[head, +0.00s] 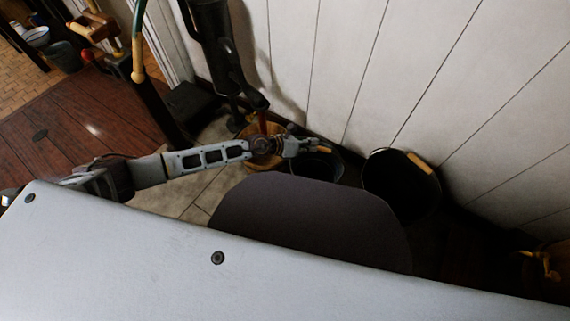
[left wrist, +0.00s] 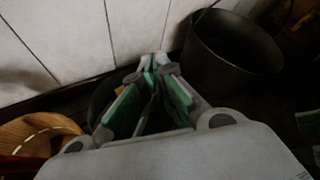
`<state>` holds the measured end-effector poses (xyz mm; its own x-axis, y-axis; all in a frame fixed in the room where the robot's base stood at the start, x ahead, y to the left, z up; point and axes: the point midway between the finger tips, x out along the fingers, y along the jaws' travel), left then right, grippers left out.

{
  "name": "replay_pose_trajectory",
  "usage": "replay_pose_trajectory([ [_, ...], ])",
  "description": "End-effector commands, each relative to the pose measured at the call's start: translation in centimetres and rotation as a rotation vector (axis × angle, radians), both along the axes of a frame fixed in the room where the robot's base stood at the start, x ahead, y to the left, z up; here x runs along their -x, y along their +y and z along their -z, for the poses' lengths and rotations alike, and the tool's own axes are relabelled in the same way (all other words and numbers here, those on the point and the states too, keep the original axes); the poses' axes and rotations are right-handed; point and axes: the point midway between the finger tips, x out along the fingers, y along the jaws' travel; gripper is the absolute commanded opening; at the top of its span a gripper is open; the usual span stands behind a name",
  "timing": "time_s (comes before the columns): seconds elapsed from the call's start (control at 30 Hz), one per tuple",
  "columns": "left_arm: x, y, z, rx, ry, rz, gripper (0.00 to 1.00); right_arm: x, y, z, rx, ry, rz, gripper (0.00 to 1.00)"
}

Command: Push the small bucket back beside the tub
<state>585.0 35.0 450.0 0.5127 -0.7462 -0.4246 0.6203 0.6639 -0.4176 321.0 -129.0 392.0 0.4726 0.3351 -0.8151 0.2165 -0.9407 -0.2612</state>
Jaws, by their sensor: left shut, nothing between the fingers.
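The small dark bucket (head: 325,171) stands on the floor near the white plank wall, with a yellow handle grip at its rim. A larger dark round vessel (head: 398,195), which looks like the tub, stands to its right, with a gap between them. It also shows in the left wrist view (left wrist: 228,58). My left gripper (head: 314,147) is shut and empty, over the small bucket's rim near its handle grip; I cannot tell whether they touch. In the left wrist view the gripper (left wrist: 157,62) hides most of the small bucket (left wrist: 101,98). My right gripper is not in view.
A round wooden item (left wrist: 33,138) lies left of the small bucket, partly under my arm. A dark upright object (head: 215,50) stands against the wall. My own grey body parts hide much of the near floor. Bare tiles (head: 185,190) show at left.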

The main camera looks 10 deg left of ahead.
Motion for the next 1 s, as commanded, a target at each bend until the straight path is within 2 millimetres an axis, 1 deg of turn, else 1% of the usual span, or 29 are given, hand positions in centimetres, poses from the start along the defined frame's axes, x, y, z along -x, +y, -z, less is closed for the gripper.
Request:
replay_pose_trajectory([
  [0.03, 0.7, 0.4, 1.5, -0.065, -0.007, 0.046, 0.00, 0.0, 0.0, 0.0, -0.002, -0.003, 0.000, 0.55],
  [0.2, 3.0, 2.3, 6.1, -0.284, -0.031, 0.208, 0.00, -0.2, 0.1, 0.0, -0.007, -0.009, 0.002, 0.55],
  [0.27, 3.7, 3.2, 7.4, -0.358, -0.037, 0.262, 0.00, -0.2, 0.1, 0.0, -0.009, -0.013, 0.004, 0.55],
  [0.4, 5.0, 5.6, 10.2, -0.527, -0.048, 0.387, 0.00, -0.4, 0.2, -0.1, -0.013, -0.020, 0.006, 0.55],
  [0.5, 5.9, 7.4, 11.7, -0.638, -0.048, 0.477, 0.00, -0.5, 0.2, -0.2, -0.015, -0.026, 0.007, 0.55],
  [0.6, 6.9, 9.1, 12.9, -0.740, -0.046, 0.567, 0.00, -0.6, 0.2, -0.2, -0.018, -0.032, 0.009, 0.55],
  [0.7, 7.7, 10.3, 13.6, -0.812, -0.039, 0.640, 0.00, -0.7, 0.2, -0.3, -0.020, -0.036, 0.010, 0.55],
  [0.8, 8.4, 11.3, 14.1, -0.861, -0.030, 0.694, 0.00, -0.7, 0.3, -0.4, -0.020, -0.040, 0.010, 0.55],
  [1.0, 9.5, 12.5, 14.6, -0.914, -0.009, 0.778, 0.00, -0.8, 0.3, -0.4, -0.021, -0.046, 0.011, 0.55],
])
